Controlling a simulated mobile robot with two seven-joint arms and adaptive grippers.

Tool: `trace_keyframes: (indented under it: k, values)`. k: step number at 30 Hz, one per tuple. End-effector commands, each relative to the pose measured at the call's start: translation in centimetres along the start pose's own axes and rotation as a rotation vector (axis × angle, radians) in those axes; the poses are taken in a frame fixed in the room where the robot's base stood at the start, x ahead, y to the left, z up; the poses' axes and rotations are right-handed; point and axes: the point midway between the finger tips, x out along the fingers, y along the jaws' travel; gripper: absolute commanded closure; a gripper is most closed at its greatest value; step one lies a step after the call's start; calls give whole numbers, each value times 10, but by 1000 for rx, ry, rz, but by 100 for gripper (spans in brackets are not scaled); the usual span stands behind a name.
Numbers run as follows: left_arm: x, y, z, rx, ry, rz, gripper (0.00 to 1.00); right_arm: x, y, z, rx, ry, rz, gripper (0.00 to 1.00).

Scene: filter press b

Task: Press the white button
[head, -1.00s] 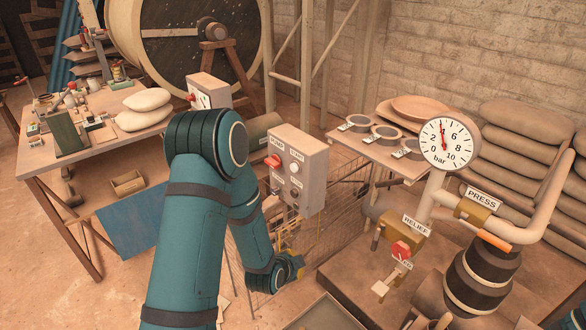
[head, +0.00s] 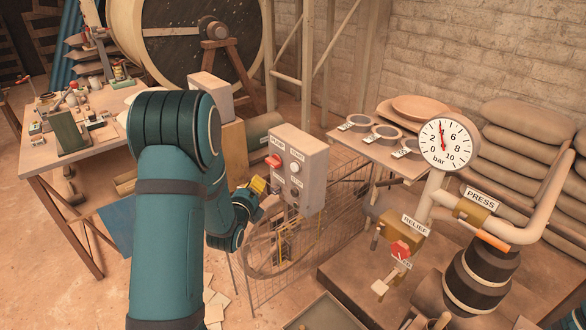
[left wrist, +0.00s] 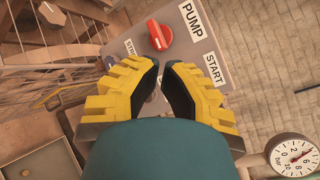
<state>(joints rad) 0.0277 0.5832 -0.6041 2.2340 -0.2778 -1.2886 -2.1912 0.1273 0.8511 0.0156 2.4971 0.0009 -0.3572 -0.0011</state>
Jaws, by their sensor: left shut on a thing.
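The grey control box (head: 313,180) stands on the right of my left gripper in the head view. Its white button (head: 296,168) sits under the START label, with a red PUMP knob (head: 273,161) to its left and a dark button (head: 295,194) below. My left gripper (head: 262,186), with yellow fingers, is just left of the box's lower front. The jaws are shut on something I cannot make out.
A wire mesh fence (head: 345,205) stands below and behind the box. A pressure gauge (head: 445,144), pipes and a red RELIEF valve handle (head: 400,250) are at right. A cluttered workbench (head: 50,165) is at left. Open floor shows at lower left.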

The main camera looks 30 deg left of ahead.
Motion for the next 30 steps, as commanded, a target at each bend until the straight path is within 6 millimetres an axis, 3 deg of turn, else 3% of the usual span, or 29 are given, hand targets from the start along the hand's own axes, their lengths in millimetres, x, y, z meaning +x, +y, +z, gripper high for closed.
trace_keyframes:
  k: [11,23,30]
  values:
    - [7,-4,-5,-2,3,2,100,-2,-1,0,0,0,0,23]
    - [47,-26,-26,-4,3,2,100,-10,-4,1,1,-4,0,23]
    - [65,-34,-36,-3,2,1,100,-4,-1,0,0,-2,0,23]
